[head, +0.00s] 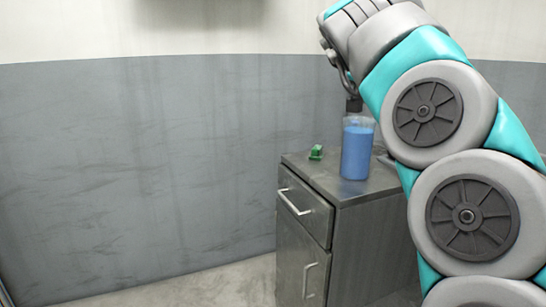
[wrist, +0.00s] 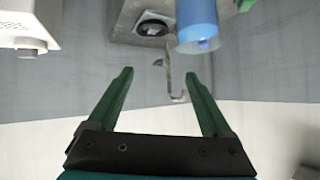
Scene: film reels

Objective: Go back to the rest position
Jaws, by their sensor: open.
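My gripper (wrist: 158,74) shows in the wrist view with its two green fingers spread apart. No object is held between them. A blue container (head: 357,152) stands upright on a grey cabinet (head: 320,181) in the head view. It also shows at the top of the wrist view (wrist: 198,25), beyond the fingertips and apart from them. In the head view my arm rises on the right and bends over toward the cabinet; my fingers cannot be made out clearly there.
A small green object (head: 316,152) lies on the cabinet top, left of the container. The wrist view shows a dark round item (wrist: 152,28), a thin hooked strip (wrist: 176,82) and a white device (wrist: 30,24). Floor (head: 215,288) left of the cabinet is clear.

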